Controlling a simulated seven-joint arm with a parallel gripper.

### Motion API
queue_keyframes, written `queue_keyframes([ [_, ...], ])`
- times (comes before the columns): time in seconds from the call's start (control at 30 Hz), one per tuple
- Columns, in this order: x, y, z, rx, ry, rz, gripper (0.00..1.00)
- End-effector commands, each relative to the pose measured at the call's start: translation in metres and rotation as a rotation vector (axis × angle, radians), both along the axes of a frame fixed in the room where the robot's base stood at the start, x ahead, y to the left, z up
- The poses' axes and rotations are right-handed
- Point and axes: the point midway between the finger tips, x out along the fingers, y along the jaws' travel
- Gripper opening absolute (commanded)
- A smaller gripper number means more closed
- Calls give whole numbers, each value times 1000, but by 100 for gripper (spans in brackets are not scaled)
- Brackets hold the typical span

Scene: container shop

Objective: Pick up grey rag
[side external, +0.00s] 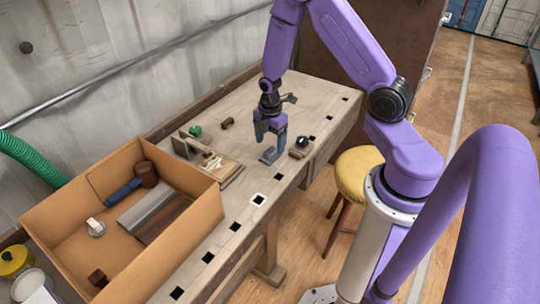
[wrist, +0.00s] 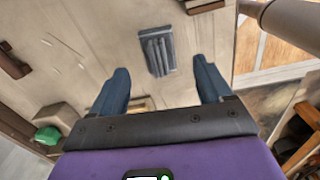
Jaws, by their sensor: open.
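The grey rag (side external: 269,155) lies folded on the workbench (side external: 224,243), just below my gripper in the side external view. In the wrist view the rag (wrist: 157,50) is a small blue-grey ribbed bundle on the bench top, ahead of and between my fingers. My gripper (side external: 271,142) points down above the rag, apart from it. Its two blue fingers (wrist: 161,80) are spread wide in the wrist view with nothing between them.
A small dark round item (side external: 301,143) sits right of the rag near the bench edge. A green item (side external: 195,131) and a wooden board (side external: 222,169) lie to the left. A large cardboard box (side external: 75,199) stands at the near left. A yellow stool (side external: 358,172) is beside the bench.

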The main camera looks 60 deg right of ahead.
Motion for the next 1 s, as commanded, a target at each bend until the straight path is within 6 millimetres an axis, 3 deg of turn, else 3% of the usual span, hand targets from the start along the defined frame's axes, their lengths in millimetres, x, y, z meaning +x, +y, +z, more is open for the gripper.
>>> queue_keyframes([
  [0.3,2,5,-37,0,1,1,79],
  [0.63,2,5,-42,0,-1,1,79],
  [0.67,2,5,-42,0,-1,1,75],
  [0.83,2,5,-42,0,-1,1,20],
  [1.0,2,5,-42,0,-1,1,19],
])
